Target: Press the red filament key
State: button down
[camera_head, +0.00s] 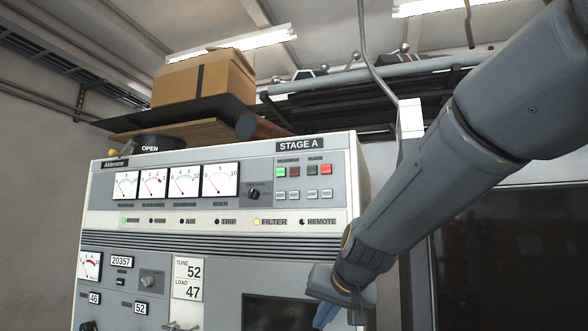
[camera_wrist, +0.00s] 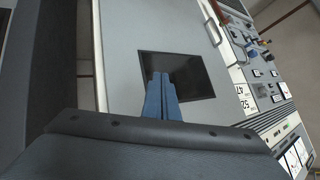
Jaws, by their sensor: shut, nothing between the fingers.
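The STAGE A rack panel (camera_head: 262,187) has a row of small keys at its upper right. From left they are a lit green key (camera_head: 281,172), a dull dark red key (camera_head: 294,171), a dull dark green key (camera_head: 312,170) and a bright red key (camera_head: 327,169). The small labels above the two pairs are too blurred to read surely. My gripper (camera_wrist: 160,76) is shut and empty, its blue fingers over a dark window (camera_wrist: 172,72) in the wrist view. In the head view my gripper (camera_head: 325,316) is at the bottom, below the keys and apart from them.
Four pale buttons (camera_head: 303,195) sit under the keys, with a black knob (camera_head: 253,194) to their left. A row of meters (camera_head: 172,182) is further left. A handle (camera_wrist: 209,22) shows in the wrist view.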

jog(key=w+a+r+t+y+p, duration=0.1)
jog(key=a+r, duration=0.3)
jog(key=r, duration=1.4)
jog(key=w+a+r+t+y+p, duration=0.1)
jog(key=a+r+t+y, duration=0.2)
jog(key=r, duration=1.5)
jog(key=shift+a+m+t, duration=0.4)
jog(key=shift+a+t, duration=0.4)
jog(key=shift+a, duration=0.3)
jog(key=b, duration=0.2)
send_near(294, 171)
jog(key=shift+w+a+f, duration=0.2)
jog(key=shift+w+a, duration=0.5)
jog(key=shift+a, duration=0.05)
jog(key=shift+w+a+f, duration=0.15)
jog(key=shift+w+a, duration=0.55)
jog(key=shift+a, duration=0.05)
jog(key=shift+w+a+f, duration=0.2)
jog(key=shift+w+a, duration=0.45)
jog(key=shift+a, duration=0.1)
jog(key=shift+w+d, duration=0.1)
jog(key=shift+w, duration=0.3)
